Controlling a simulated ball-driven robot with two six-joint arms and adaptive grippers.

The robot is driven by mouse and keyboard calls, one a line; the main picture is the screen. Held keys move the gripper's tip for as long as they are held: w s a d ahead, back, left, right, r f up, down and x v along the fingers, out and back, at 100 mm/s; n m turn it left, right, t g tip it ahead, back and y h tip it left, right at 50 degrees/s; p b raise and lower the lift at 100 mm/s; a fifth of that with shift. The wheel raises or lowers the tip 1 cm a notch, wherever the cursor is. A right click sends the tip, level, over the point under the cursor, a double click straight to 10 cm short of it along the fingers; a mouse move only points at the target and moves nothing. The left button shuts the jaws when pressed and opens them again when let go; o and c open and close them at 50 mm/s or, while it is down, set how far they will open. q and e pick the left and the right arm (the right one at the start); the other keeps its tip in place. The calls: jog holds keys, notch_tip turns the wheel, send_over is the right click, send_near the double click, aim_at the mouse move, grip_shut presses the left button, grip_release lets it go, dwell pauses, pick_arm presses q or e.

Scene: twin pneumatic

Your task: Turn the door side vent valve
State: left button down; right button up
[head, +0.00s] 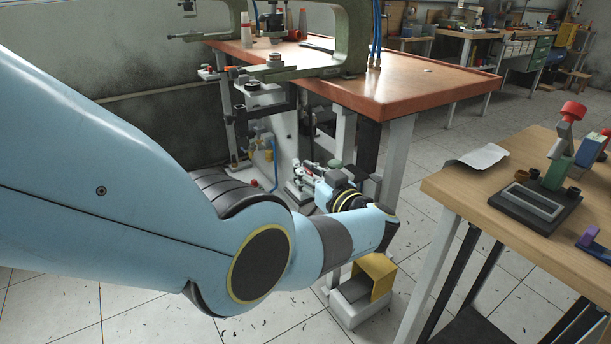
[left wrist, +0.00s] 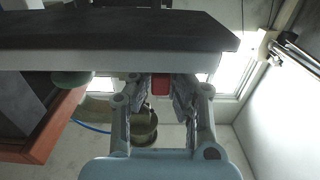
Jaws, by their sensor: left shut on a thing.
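My left arm comes in from the left in the head view and reaches down under the near side of the red-topped bench. In the left wrist view, my left gripper (left wrist: 162,84) is shut on a small red piece (left wrist: 160,87), which looks like the valve's handle. The fingers lie on either side of it, just below the edge of a dark panel with a pale rim (left wrist: 60,60). The panel hides the rest of the valve. In the head view the wrist partly covers the contact. My right gripper is not in view.
The red-topped bench (head: 440,88) carries a green press frame (head: 352,35). A wooden table (head: 470,190) with a black fixture (head: 535,203) stands at the right. The tiled floor between is mostly clear.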

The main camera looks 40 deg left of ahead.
pick_arm(q)
jog(key=shift+s+d+f, duration=0.15)
jog(key=shift+d+f, duration=0.05)
jog(key=shift+f, duration=0.15)
jog(key=c, duration=1.3)
grip_release()
jog(key=shift+r, duration=0.25)
jog(key=shift+a, duration=0.1)
jog(key=shift+r, duration=0.1)
notch_tip(320, 180, up, 10)
jog(key=shift+f, duration=0.1)
